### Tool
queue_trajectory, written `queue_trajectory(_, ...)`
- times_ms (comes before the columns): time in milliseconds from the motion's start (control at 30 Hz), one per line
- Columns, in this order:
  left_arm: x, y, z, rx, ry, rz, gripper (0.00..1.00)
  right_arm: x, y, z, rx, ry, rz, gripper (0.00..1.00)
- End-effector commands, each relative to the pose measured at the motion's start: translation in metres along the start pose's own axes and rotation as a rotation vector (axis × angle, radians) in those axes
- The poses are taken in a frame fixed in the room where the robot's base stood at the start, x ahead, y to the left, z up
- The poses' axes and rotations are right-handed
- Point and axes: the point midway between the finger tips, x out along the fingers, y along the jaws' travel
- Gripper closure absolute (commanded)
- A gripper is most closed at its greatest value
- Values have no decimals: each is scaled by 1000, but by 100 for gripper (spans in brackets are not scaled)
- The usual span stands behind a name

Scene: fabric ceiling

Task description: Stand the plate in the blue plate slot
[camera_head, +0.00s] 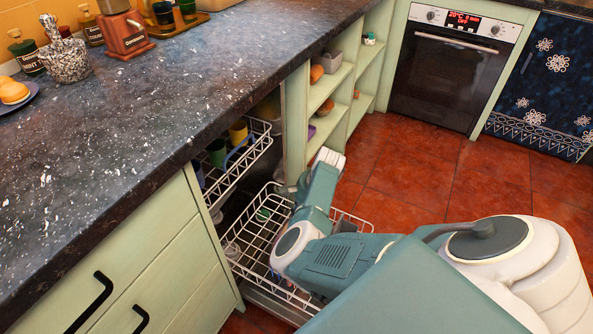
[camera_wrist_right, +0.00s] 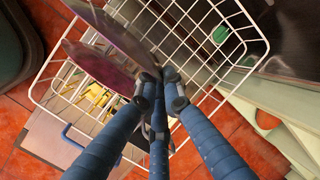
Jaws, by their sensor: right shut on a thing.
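My right gripper (camera_wrist_right: 160,88) shows in the right wrist view with its blue fingers closed together. A purple, glossy plate (camera_wrist_right: 112,25) runs from the top left down to the fingertips and looks gripped at its edge. A second pinkish disc (camera_wrist_right: 98,65) lies beside it; I cannot tell whether it is another plate or a reflection. A blue bent wire (camera_wrist_right: 72,136) shows at the lower left, possibly the blue plate slot. In the head view a blue wire (camera_head: 240,152) shows at the upper rack. My left gripper is not in view.
The white lower wire rack (camera_head: 258,245) is pulled out under the upper rack (camera_head: 243,165). A green item (camera_wrist_right: 220,34) sits in the lower rack. The dark worktop (camera_head: 150,120) and open shelves (camera_head: 330,90) border it. Red tiled floor (camera_head: 410,175) is free beyond.

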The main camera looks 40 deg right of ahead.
Motion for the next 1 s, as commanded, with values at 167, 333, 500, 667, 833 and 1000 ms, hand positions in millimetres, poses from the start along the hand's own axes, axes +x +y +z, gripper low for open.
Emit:
queue_trajectory(167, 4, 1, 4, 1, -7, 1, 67, -1, -1, 0, 0, -1, -1, 100)
queue_trajectory(333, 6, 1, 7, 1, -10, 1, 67, 0, -1, 0, 0, -1, -1, 100)
queue_trajectory(500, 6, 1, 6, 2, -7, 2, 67, 0, -1, 0, 0, -1, -1, 100)
queue_trajectory(667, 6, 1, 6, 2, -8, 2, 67, 1, 0, 0, 0, -1, -1, 100)
queue_trajectory(833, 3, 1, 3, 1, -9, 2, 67, 3, 0, 0, 0, -1, -1, 100)
queue_trajectory(1000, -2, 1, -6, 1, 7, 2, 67, 5, 1, -1, 0, -1, -1, 100)
